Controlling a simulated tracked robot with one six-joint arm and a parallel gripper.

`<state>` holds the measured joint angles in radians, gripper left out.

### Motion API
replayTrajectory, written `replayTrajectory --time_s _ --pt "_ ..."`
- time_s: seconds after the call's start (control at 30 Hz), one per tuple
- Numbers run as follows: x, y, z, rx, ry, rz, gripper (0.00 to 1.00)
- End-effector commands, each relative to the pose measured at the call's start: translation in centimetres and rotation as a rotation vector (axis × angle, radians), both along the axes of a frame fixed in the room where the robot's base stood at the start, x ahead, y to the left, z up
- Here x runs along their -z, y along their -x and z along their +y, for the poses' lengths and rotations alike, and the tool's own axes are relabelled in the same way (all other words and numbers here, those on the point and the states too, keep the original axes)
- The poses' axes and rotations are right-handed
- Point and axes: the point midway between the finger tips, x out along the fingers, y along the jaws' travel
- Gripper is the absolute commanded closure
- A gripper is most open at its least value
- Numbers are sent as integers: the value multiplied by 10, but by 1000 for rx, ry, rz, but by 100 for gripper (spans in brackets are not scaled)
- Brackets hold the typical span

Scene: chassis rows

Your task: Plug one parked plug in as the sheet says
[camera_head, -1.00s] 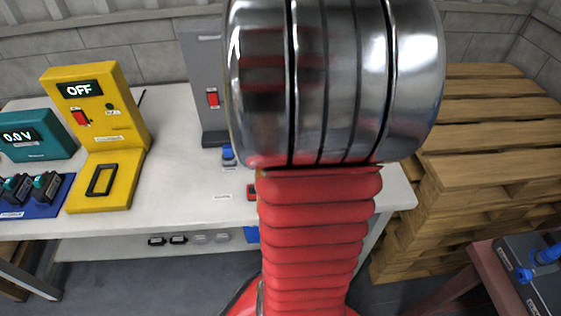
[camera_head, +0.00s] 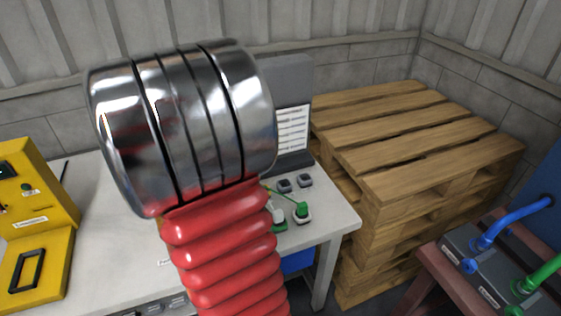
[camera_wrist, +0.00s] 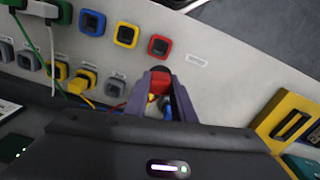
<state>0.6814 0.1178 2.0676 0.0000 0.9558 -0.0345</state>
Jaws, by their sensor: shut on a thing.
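In the wrist view, my gripper (camera_wrist: 161,97) is shut on a small red plug (camera_wrist: 159,80), partly hidden between the fingers. It is over the white bench top (camera_wrist: 222,72), just below a red-rimmed socket (camera_wrist: 158,45). Yellow-rimmed (camera_wrist: 126,35) and blue-rimmed (camera_wrist: 92,22) sockets lie to its left. A green plug (camera_wrist: 63,12) and yellow plugs (camera_wrist: 81,81) sit farther left, near grey sockets (camera_wrist: 115,88). In the head view, a white printed sheet (camera_head: 292,128) is on a grey upright panel; its print is unreadable. My arm hides my gripper there.
A yellow unit (camera_head: 35,225) stands at the left of the bench. Wooden pallets (camera_head: 430,165) are stacked to the right. A side table (camera_head: 425,262) carries a grey box with blue and green hoses. Thin cables cross the left of the wrist view.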

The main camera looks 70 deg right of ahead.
Motion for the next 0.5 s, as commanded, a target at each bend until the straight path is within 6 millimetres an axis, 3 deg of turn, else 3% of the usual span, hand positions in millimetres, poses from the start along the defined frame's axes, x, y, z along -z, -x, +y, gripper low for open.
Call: replayTrajectory --time_s 0.1,0.27,0.5 --pt "4 -34 23 -83 -1 1 100" --pt "10 -75 56 -184 -1 2 100" --pt "19 -130 116 -337 -1 1 100"
